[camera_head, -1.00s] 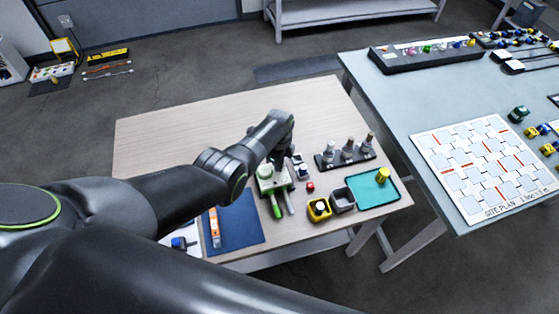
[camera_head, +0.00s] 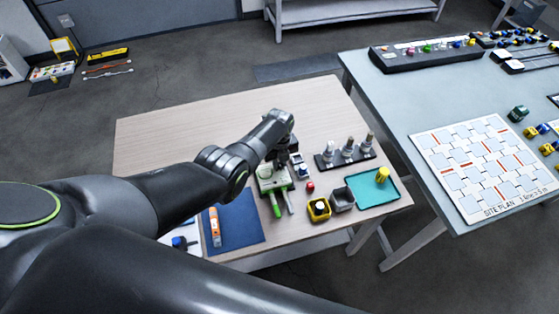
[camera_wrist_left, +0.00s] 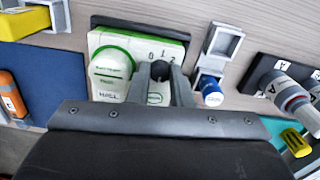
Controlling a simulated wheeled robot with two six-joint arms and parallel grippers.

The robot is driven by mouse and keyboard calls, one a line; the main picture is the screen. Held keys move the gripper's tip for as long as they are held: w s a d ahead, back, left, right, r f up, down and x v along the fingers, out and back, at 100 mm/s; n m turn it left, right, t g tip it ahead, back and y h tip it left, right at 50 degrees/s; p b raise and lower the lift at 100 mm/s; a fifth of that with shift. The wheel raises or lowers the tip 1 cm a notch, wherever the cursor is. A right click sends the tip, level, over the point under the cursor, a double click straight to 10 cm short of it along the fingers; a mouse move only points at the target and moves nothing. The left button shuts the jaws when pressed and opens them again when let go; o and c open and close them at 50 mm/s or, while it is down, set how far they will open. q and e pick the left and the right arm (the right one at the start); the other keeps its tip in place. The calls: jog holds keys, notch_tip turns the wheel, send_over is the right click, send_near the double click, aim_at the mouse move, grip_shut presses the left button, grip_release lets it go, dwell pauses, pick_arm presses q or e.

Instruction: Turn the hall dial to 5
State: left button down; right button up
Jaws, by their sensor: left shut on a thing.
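The white-and-green dial unit (camera_head: 275,185) stands on the wooden table. In the left wrist view its face (camera_wrist_left: 116,38) carries the figures 0, 1 and 2 and a white rounded label part. A dark knob (camera_wrist_left: 159,71), the dial, sits below these figures. My left gripper (camera_wrist_left: 160,78) is over the unit with its fingers on both sides of the knob, shut on it. In the head view the left gripper (camera_head: 279,160) hides the knob. The pointer's exact setting and a figure 5 cannot be made out. My right gripper is not in view.
Close by on the right are a small grey stand with a blue-capped vial (camera_wrist_left: 211,91) and a black rack (camera_head: 330,160) of bottles. A blue mat (camera_head: 245,230) is left; the table's back left is clear.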

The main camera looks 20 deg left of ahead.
aim_at(279, 164)
pick_arm(q)
jog(key=shift+m, duration=0.4)
jog(key=c, duration=1.6)
grip_release()
jog(key=shift+o, duration=0.2)
notch_tip(279, 164, up, 6)
jog(key=p, duration=0.2)
jog(key=shift+r+p, duration=0.1)
jog(key=shift+p, duration=0.3)
notch_tip(279, 164, up, 11)
